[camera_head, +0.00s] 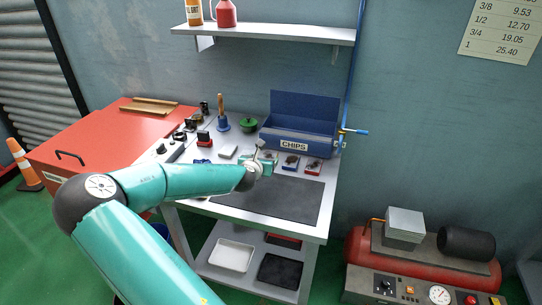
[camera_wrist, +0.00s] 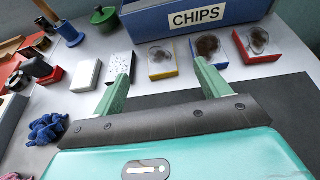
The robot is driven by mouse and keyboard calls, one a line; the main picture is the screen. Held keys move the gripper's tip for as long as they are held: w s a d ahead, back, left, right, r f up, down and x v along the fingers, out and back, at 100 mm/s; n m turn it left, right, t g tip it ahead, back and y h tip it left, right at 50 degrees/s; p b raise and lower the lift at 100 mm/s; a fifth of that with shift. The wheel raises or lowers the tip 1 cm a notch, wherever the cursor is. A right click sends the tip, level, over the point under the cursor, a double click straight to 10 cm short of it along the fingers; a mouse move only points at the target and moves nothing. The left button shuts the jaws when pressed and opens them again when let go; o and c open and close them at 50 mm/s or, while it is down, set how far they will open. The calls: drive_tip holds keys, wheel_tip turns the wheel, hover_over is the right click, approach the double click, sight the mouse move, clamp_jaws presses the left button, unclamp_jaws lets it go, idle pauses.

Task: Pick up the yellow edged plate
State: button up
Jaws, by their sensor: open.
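The yellow edged plate (camera_wrist: 161,58) shows in the wrist view as a small square piece with a yellow rim and a dark round patch on a pale face. It lies on the cart top in front of the blue CHIPS bin. My gripper (camera_wrist: 162,69) is open and empty, with its pale green fingers apart, one to each side of the plate in the picture. The fingers look nearer to the camera than the plate; their height above it is unclear. In the head view my gripper (camera_head: 263,153) covers most of the plate's area.
A blue edged plate (camera_wrist: 208,48) and a red edged plate (camera_wrist: 256,43) lie to the right. A speckled block (camera_wrist: 120,67) and a white block (camera_wrist: 86,74) lie left. The CHIPS bin (camera_head: 300,124) stands behind. A dark mat (camera_head: 268,200) is bare in front.

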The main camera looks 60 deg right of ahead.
drive_tip(key=shift+r, duration=0.1)
approach(271, 153)
drive_tip(key=x, duration=0.4)
drive_tip(key=shift+d+r, duration=0.25)
drive_tip(key=shift+r, duration=0.1)
drive_tip(key=x, duration=0.5)
drive_tip(key=shift+w+d+f, duration=0.1)
drive_tip(key=shift+w+f, duration=0.05)
drive_tip(key=shift+f, duration=0.1)
drive_tip(key=c, duration=1.4)
drive_tip(key=shift+c, duration=0.3)
drive_tip(key=shift+r, duration=0.2)
